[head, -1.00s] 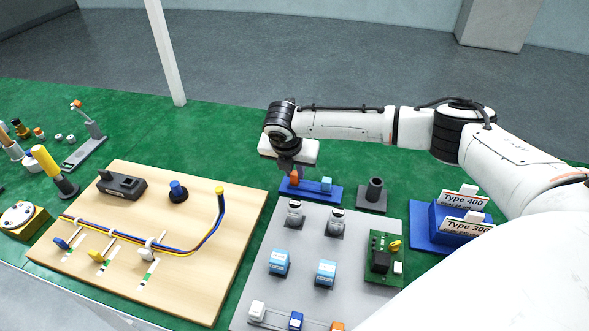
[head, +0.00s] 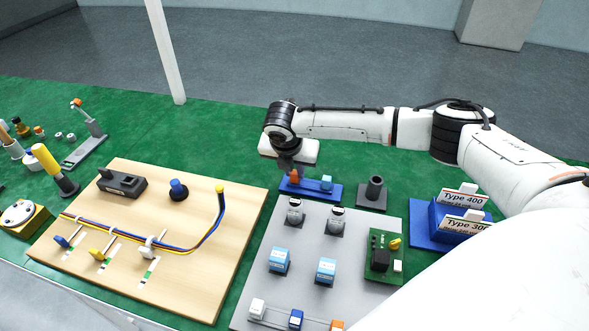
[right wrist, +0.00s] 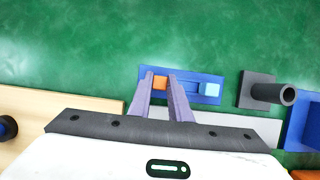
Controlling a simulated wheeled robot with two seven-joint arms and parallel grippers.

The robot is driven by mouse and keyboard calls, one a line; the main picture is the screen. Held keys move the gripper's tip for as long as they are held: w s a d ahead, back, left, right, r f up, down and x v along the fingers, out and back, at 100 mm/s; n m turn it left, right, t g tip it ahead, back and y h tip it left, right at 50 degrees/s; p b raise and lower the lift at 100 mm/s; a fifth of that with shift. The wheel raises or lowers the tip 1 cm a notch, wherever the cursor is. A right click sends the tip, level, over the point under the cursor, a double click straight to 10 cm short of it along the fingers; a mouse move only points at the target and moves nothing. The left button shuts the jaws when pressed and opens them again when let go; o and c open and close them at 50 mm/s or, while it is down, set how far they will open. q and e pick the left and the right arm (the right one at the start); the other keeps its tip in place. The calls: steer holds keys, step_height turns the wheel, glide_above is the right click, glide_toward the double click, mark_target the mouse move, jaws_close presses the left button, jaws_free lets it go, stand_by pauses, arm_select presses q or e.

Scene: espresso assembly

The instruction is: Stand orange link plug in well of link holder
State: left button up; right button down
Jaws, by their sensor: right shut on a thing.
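The orange link plug (head: 294,177) is at the left end of the blue link holder (head: 313,194), between the fingertips of my right gripper (head: 289,172). My right gripper is shut on the plug from above. In the right wrist view, the fingers (right wrist: 161,78) flank the orange plug (right wrist: 160,83) over the left part of the holder (right wrist: 205,99). The fingers hide part of the plug, and I cannot tell whether its foot is seated in the well. A light blue plug (head: 326,183) stands toward the right end of the holder. My left gripper is not in view.
A dark grey post on a square base (head: 374,194) stands just right of the holder. A grey board (head: 305,250) with several parts lies in front. A wooden wiring board (head: 130,200) is at left. Green mat (head: 220,135) behind the holder is clear.

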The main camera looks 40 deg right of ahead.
steer(key=c, duration=1.6)
jaws_free()
steer(key=shift+o, duration=0.2)
steer(key=shift+v, duration=2.95)
steer(key=shift+r, duration=0.1)
steer(key=v, duration=1)
